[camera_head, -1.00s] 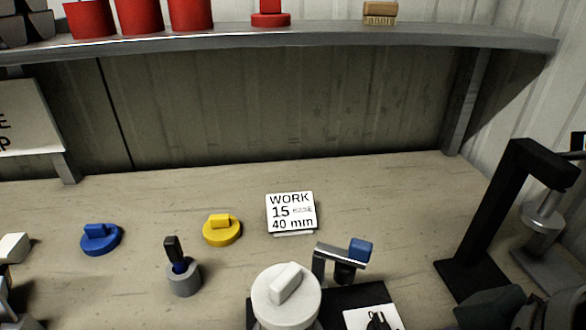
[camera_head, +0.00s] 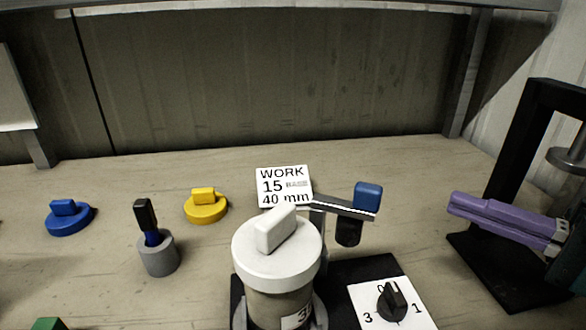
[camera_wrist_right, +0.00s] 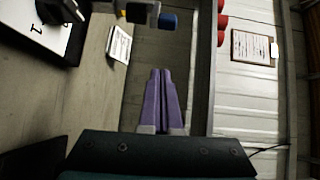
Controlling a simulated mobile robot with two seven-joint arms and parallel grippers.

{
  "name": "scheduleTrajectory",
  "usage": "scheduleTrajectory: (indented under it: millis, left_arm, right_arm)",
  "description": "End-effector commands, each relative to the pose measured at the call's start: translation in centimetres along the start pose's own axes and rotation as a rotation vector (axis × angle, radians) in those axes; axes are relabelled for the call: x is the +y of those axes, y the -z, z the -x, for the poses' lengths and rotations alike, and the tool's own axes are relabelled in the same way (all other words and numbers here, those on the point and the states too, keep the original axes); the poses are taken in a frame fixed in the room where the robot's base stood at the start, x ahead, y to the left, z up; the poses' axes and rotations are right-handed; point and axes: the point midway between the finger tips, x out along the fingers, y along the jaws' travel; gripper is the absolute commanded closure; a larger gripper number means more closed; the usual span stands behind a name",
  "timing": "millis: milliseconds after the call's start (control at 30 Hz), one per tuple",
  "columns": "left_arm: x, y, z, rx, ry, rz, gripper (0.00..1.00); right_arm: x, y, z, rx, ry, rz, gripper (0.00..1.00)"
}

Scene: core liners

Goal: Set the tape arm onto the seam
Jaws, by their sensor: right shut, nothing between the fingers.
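The tape arm (camera_head: 340,207) is a grey bar with a blue block (camera_head: 367,196) at its right end and a dark roller below. It extends from a post behind the liner (camera_head: 278,304), a short upright cylinder with a white cap (camera_head: 277,250). No seam can be made out. My right gripper (camera_head: 452,203) has purple fingers shut together, empty, right of the blue block and apart from it. In the right wrist view the fingers (camera_wrist_right: 160,72) point up toward the tape arm's blue block (camera_wrist_right: 168,20). My left gripper is out of view.
A dial (camera_head: 393,302) on a white plate stands right of the liner. A black frame (camera_head: 523,130) rises at the right, close to my right gripper. A work card (camera_head: 284,186), yellow cap (camera_head: 206,207), blue cap (camera_head: 70,218) and grey holder (camera_head: 158,257) occupy the bench.

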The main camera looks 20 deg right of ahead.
Motion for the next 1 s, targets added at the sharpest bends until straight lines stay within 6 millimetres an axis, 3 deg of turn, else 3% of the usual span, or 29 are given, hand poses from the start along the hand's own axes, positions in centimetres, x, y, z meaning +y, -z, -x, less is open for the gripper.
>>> scheduleTrajectory:
  millis: [400,567,1000]
  left_arm:
    - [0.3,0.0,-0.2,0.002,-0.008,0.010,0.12]
    - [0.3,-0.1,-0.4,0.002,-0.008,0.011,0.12]
    - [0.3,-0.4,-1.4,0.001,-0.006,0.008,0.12]
  right_arm:
    - [-0.6,0.6,0.3,-0.005,0.034,-0.029,1.00]
    - [-0.6,0.5,-0.4,-0.005,0.036,-0.028,1.00]
    - [-0.8,0.5,-7.9,-0.004,0.038,-0.026,1.00]
